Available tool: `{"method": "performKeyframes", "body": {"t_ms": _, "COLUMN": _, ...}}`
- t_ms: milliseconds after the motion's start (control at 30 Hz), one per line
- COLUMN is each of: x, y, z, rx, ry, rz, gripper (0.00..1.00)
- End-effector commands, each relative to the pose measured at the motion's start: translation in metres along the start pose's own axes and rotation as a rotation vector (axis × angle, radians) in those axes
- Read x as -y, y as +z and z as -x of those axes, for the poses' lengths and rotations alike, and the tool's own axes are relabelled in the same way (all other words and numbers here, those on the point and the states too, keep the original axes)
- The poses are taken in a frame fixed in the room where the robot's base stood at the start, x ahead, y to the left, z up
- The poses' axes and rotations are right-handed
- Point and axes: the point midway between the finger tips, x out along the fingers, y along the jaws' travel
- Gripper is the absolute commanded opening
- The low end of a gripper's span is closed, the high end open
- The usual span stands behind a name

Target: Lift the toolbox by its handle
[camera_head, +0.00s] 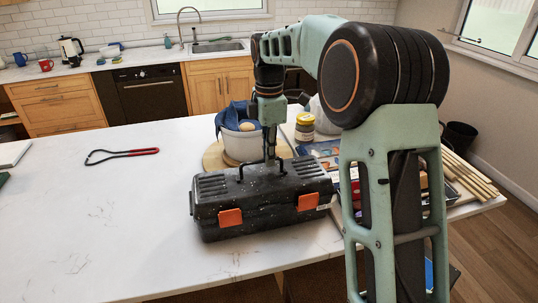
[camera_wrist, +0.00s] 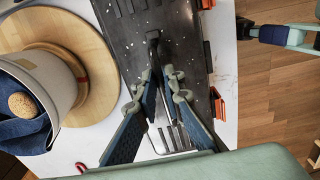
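The toolbox (camera_head: 262,212) is black with white specks and two orange latches, and it rests level on the white table. Its thin dark handle (camera_head: 241,172) stands up from the middle of the lid. My gripper (camera_head: 271,160) points straight down onto the handle from above. In the wrist view, the toolbox lid (camera_wrist: 132,50) runs lengthwise, and the handle (camera_wrist: 153,42) leads in between the fingers of my gripper (camera_wrist: 158,80). The fingertips are close together, one on each side of the handle bar, and look shut on it. The exact contact is partly hidden by the fingers.
A white pot (camera_head: 240,147) with a blue cloth stands on a round wooden board (camera_head: 212,158) just behind the toolbox. A jar (camera_head: 305,127) and wooden sticks (camera_head: 468,174) are to the right. A red-handled loop tool (camera_head: 122,154) lies left; the table (camera_head: 90,220) is clear there.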

Motion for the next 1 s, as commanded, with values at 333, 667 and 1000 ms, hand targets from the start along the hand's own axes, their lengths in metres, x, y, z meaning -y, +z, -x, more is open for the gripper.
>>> {"method": "performKeyframes", "body": {"t_ms": 333, "x": -0.001, "y": 0.000, "z": 0.003, "rx": 0.000, "ry": 0.006, "rz": 0.000, "gripper": 0.00}}
{"method": "performKeyframes", "body": {"t_ms": 667, "x": -0.001, "y": 0.000, "z": 0.014, "rx": 0.000, "ry": 0.006, "rz": 0.000, "gripper": 0.00}}
{"method": "performKeyframes", "body": {"t_ms": 1000, "x": -0.001, "y": 0.000, "z": 0.032, "rx": 0.000, "ry": 0.006, "rz": 0.000, "gripper": 0.00}}
